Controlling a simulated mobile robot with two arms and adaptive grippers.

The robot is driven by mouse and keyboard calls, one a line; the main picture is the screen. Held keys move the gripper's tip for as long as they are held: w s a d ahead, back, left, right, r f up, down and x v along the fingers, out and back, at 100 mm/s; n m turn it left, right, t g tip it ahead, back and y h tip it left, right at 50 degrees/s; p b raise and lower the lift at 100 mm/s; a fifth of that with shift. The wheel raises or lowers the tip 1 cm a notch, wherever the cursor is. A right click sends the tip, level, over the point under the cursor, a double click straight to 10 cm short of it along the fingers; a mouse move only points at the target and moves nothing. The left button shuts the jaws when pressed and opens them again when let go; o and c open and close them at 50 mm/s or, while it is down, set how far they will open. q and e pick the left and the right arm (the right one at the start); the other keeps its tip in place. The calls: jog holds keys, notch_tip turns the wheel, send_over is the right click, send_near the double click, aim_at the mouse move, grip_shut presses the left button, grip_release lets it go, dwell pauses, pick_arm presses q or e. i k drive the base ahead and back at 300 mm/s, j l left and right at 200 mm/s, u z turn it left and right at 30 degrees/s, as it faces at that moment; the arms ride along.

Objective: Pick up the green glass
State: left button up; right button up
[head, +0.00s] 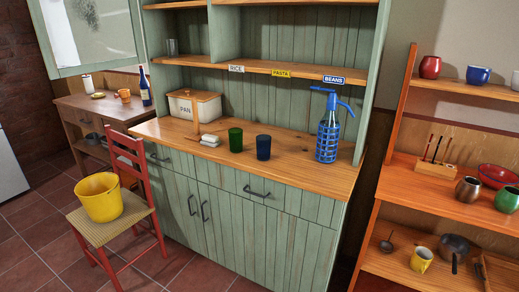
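The green glass (235,140) stands upright on the wooden counter of the green cabinet (275,186), near the middle of the view. A dark blue glass (263,147) stands just to its right, with a small gap between them. Neither of my grippers shows in the head view.
A white folded item (210,140) lies left of the green glass, and a bread box (195,104) stands behind it. A blue caged bottle (328,128) stands to the right. A red chair (112,205) with a yellow bucket (99,197) stands in front at the left.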

aim_at(235, 135)
jog(key=i+j+z, duration=0.15)
jog(key=i+z, duration=0.15)
jog(key=i, duration=0.95)
